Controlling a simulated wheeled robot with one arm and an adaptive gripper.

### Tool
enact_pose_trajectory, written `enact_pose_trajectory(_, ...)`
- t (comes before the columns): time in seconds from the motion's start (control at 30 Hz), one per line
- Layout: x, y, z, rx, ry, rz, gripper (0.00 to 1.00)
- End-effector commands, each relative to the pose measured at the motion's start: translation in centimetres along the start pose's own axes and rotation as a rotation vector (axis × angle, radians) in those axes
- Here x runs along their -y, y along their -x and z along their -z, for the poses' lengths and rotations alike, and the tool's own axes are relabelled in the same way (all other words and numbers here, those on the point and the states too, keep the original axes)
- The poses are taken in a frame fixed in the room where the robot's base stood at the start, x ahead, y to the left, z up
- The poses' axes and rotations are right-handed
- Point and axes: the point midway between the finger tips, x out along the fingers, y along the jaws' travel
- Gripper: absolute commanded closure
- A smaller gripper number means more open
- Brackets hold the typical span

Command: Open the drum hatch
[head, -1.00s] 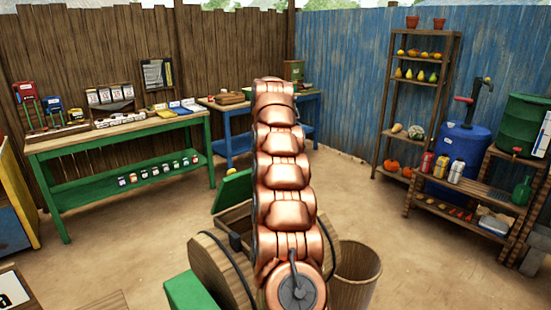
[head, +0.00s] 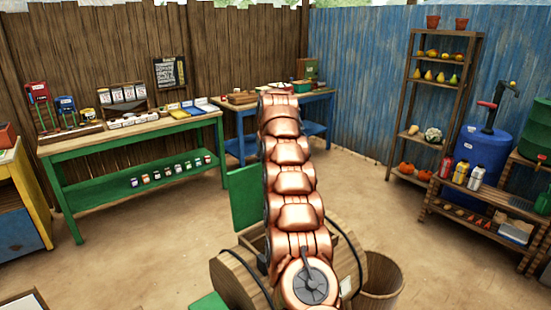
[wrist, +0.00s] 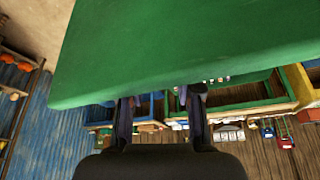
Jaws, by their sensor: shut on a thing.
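The drum (head: 232,283) is a wooden barrel on its side with dark bands, low in the middle of the head view, partly hidden by my copper arm. Its hatch (head: 245,198) is a flat green panel standing up steeply at the back edge of a dark opening. The green hatch also fills the upper middle of the wrist view (wrist: 190,45). My gripper (wrist: 160,100) is shut on the hatch's near edge there; the fingertips are partly hidden by the panel. In the head view my gripper is hidden behind my arm.
A wooden bucket (head: 382,277) stands right of the drum. A green workbench (head: 140,195) and a blue table (head: 238,140) line the back fence. Shelves (head: 437,100) and a blue barrel (head: 482,150) stand at the right. Open dirt floor lies between.

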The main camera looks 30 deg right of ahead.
Motion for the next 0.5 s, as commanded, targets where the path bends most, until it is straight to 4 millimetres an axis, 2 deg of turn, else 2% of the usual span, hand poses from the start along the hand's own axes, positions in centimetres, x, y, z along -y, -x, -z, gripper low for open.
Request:
enact_pose_trajectory(0.03, 1.26, -0.83, -0.28, 0.016, 0.011, 0.014, 1.0)
enact_pose_trajectory(0.47, 1.7, -1.3, -0.53, 0.026, 0.015, 0.017, 1.0)
enact_pose_trajectory(0.5, 1.69, -1.32, -0.54, 0.026, 0.015, 0.017, 0.62)
